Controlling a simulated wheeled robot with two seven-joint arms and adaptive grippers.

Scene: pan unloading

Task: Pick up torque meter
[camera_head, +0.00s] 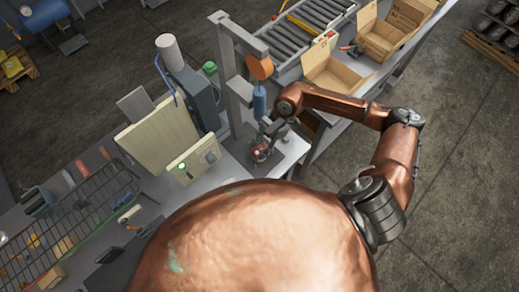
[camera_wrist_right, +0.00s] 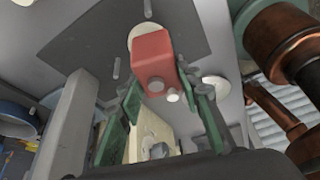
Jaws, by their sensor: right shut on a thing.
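A red boxy device (camera_wrist_right: 154,52) with a small round knob, apparently the torque meter, sits between the green fingers of my right gripper (camera_wrist_right: 160,84) in the wrist view. The gripper is shut on it. In the head view my right gripper (camera_head: 264,145) is low beside the grey column at the bench's right part, and only a small reddish patch of the device shows there. Whether the device touches a surface is unclear. My left gripper is not in view.
A grey column (camera_head: 228,75) with an orange disc (camera_head: 259,67) and a blue cylinder (camera_head: 259,101) rises close to my right gripper. A cream box (camera_head: 192,160) with a green light stands left of it. Open cardboard boxes (camera_head: 336,72) and a roller conveyor (camera_head: 305,28) lie beyond.

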